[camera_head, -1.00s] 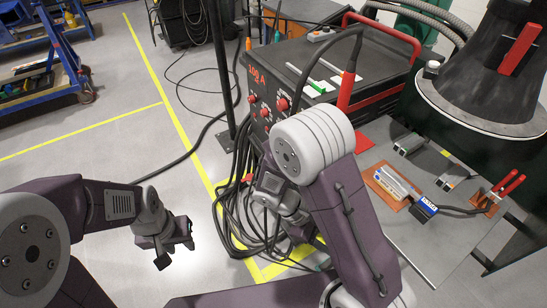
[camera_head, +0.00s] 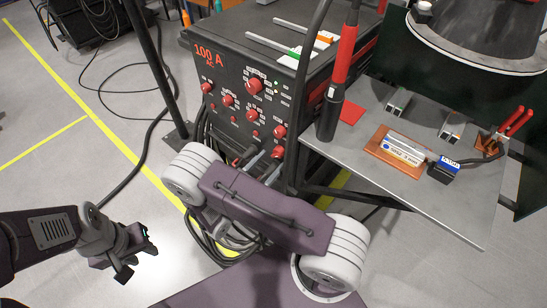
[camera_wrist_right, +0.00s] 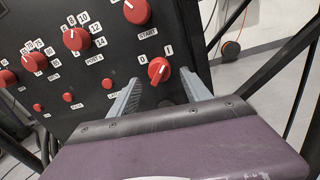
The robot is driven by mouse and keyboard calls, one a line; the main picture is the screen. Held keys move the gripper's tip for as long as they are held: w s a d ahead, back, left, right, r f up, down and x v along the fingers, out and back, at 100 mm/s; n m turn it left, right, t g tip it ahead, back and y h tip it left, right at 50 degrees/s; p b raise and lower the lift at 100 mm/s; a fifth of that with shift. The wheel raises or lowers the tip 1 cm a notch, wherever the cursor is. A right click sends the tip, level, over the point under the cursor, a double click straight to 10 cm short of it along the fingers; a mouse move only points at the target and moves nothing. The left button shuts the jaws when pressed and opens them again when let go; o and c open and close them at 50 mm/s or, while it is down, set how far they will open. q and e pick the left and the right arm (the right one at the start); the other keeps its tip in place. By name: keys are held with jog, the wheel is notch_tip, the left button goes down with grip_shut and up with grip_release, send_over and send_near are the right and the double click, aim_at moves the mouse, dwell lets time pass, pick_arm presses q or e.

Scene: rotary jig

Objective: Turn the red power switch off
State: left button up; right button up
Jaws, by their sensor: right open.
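The red power switch (camera_wrist_right: 158,70) is a round knob on the black front panel, with its white mark tilted up and right toward the "I" and a "0" at its upper left. It also shows low on the panel in the head view (camera_head: 278,152). My right gripper (camera_wrist_right: 160,82) is open, its two grey fingers on either side of the switch in the wrist view. I cannot tell whether they touch it. In the head view my right gripper (camera_head: 265,160) reaches up to the panel's lower right. My left gripper (camera_head: 135,256) is open and empty over the floor.
The black power unit (camera_head: 235,60) has several other red knobs near the switch and a "100 A AC" display. Cables hang below it. A grey metal table (camera_head: 440,205) with a brown block (camera_head: 400,150) and red-handled clamp (camera_head: 515,122) stands right.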

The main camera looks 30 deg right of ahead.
aim_at(278, 153)
jog(key=shift+x, duration=1.45)
grip_shut()
jog(key=shift+s+r+n+g+p, duration=0.2)
jog(key=shift+n+p, duration=1.7)
jog(key=shift+n, duration=2.35)
jog(key=shift+w+r+n+g+p, duration=0.1)
jog(key=shift+n+g+p, duration=0.2)
jog(key=shift+n+p, duration=2.8)
jog(key=n+b, duration=0.2)
jog(key=shift+n, duration=0.35)
